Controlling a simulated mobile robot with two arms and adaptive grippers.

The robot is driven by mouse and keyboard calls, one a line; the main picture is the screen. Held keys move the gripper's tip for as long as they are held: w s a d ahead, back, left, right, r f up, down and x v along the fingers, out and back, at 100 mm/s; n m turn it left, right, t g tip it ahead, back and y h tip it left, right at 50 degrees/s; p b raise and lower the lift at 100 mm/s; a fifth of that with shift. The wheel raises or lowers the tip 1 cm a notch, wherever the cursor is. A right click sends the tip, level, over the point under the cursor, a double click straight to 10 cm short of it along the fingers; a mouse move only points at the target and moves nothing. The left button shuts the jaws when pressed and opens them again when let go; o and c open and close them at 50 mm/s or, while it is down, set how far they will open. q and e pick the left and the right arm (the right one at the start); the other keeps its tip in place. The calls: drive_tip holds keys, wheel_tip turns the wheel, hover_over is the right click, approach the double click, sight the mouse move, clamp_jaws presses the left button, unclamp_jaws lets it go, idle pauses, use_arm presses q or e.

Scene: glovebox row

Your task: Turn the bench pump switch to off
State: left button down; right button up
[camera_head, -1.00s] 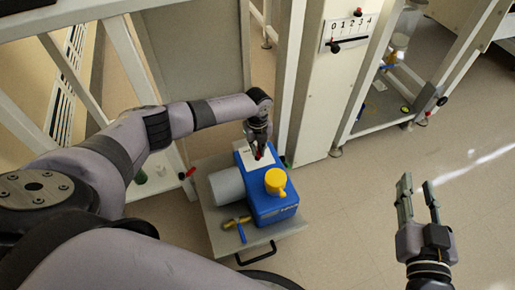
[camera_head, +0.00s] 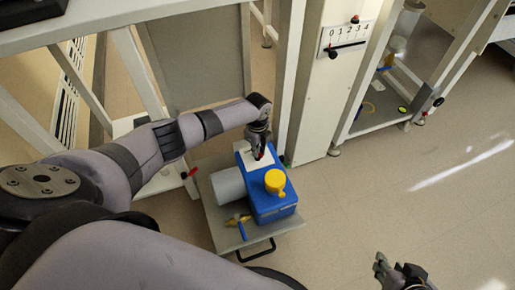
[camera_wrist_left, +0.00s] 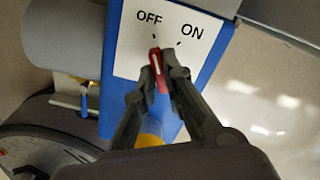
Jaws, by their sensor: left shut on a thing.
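The blue bench pump (camera_head: 268,205) with a yellow cap (camera_head: 275,181) and grey motor sits on a grey cart. In the left wrist view, its white plate (camera_wrist_left: 130,45) carries the labels OFF, at upper left, and ON, to the right. The red switch lever (camera_wrist_left: 156,70) points up the picture, its tip near the OFF mark. My left gripper (camera_head: 259,154) is shut on this lever, with both fingertips against it in the left wrist view (camera_wrist_left: 161,75). My right gripper (camera_head: 398,264) is open and empty at the bottom edge of the head view, away from the pump.
The grey cart (camera_head: 215,222) has a black handle and a small brass valve with a blue lever (camera_head: 241,230). A white cabinet post with a 0-to-4 scale panel (camera_head: 345,37) stands behind. The floor (camera_head: 400,185) on the right is clear.

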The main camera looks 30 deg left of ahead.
drive_tip(key=shift+s+d+f, duration=0.1)
drive_tip(key=shift+s, duration=0.2)
use_arm(q)
drive_tip(key=c, duration=1.7)
unclamp_jaws()
wheel_tip(320, 180, up, 12)
drive_tip(key=shift+r, duration=0.1)
drive_tip(key=shift+d, duration=0.1)
